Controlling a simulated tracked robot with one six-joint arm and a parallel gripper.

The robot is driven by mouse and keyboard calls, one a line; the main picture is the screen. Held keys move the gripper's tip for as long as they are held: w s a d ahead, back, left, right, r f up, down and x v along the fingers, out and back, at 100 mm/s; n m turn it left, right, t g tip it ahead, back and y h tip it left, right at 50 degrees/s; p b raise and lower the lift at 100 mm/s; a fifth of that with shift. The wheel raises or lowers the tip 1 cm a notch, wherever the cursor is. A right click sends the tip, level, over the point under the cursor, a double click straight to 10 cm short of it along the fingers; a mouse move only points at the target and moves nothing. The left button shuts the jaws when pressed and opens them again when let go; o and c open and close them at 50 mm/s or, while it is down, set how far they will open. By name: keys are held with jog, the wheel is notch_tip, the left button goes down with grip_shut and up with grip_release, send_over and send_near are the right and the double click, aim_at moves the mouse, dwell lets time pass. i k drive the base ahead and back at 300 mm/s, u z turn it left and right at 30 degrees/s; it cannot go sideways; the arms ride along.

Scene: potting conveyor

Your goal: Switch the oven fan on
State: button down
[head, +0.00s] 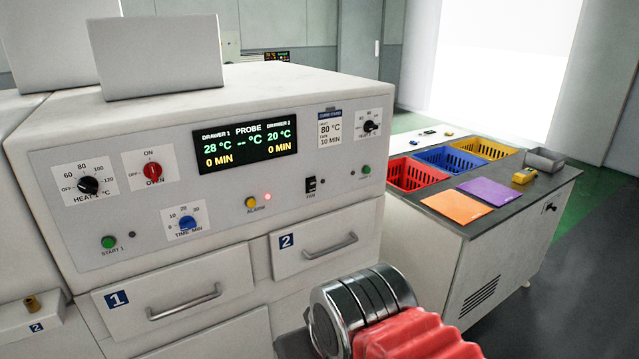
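The oven (330,95) is a white cabinet with a grey control panel on its front. The fan switch (311,185) is a small black switch labelled FAN, below and right of the lit display (245,143). I cannot tell which way the switch is set. My gripper's fingers do not show. A metal and red ribbed part of my arm is at the bottom centre, in front of drawer 2 and below the switch.
The panel also has a red oven knob (153,172), a blue time knob (187,223), a black heat knob (88,185) and a yellow alarm button (251,203) beside a lit red lamp (267,197). Drawer handles (330,245) stick out below. A bench (500,215) with coloured baskets stands right.

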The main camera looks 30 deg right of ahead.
aim_at(312, 186)
jog(key=z, duration=0.05)
jog(key=i, duration=0.95)
jog(key=u, duration=0.1)
